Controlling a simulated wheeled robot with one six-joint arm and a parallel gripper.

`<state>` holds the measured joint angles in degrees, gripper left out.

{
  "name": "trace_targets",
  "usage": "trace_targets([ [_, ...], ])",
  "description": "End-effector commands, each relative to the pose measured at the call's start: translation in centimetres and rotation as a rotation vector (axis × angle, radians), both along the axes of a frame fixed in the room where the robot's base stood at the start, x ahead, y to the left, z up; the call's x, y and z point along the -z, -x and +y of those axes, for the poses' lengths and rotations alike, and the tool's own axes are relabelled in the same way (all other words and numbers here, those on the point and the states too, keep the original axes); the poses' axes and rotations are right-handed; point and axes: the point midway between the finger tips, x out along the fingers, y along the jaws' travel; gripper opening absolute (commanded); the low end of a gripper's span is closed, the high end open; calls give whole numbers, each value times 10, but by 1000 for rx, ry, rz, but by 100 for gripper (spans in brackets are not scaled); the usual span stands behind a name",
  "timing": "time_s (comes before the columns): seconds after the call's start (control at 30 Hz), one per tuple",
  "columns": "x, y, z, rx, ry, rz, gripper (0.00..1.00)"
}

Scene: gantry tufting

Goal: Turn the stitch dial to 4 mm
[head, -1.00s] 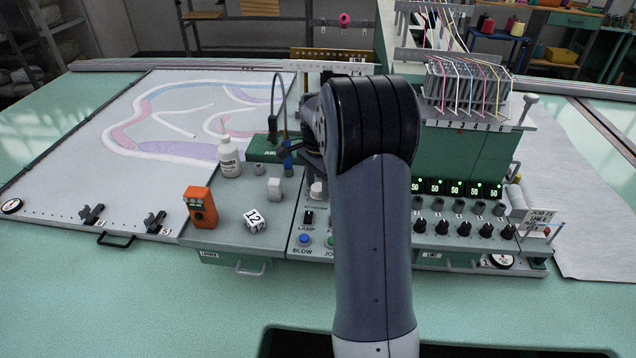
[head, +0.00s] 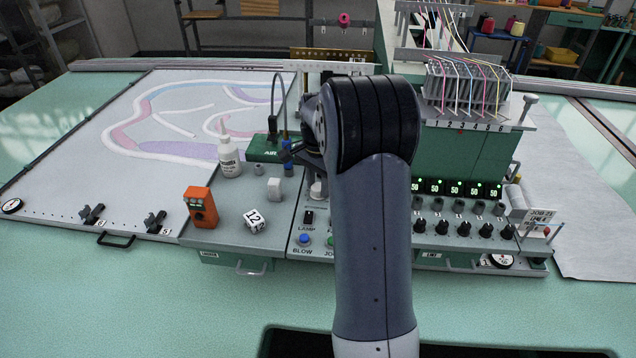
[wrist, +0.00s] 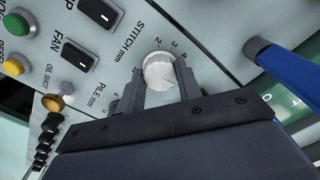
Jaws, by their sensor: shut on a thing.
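The stitch dial (wrist: 160,72) is a round white knob in the wrist view, beside the "STITCH mm" lettering and a small number scale. My gripper (wrist: 161,82) has one finger on each side of the dial and is shut on it. The dial's pointer mark is too unclear to read a setting. In the head view my gripper (head: 309,162) is mostly hidden behind my arm. A white knob, which looks like the same dial (head: 318,189), shows just below it, above the lamp switch.
The fan switch (wrist: 80,55), coloured buttons (wrist: 17,24) and a brass oil knob (wrist: 54,102) lie left of the dial. A blue part (wrist: 290,72) is close on the right. A white bottle (head: 229,158) and orange box (head: 201,207) stand left in the head view.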

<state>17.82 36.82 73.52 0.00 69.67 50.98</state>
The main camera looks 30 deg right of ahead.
Motion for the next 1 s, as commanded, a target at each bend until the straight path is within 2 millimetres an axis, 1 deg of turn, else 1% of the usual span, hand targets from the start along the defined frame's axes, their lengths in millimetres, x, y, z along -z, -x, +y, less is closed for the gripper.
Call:
trace_targets([
  [0.6,-1,0,-1,-573,1,0,11],
  [0.8,-1,0,-1,-736,0,-1,11],
  [1.0,-1,0,-1,-861,0,-1,11],
])
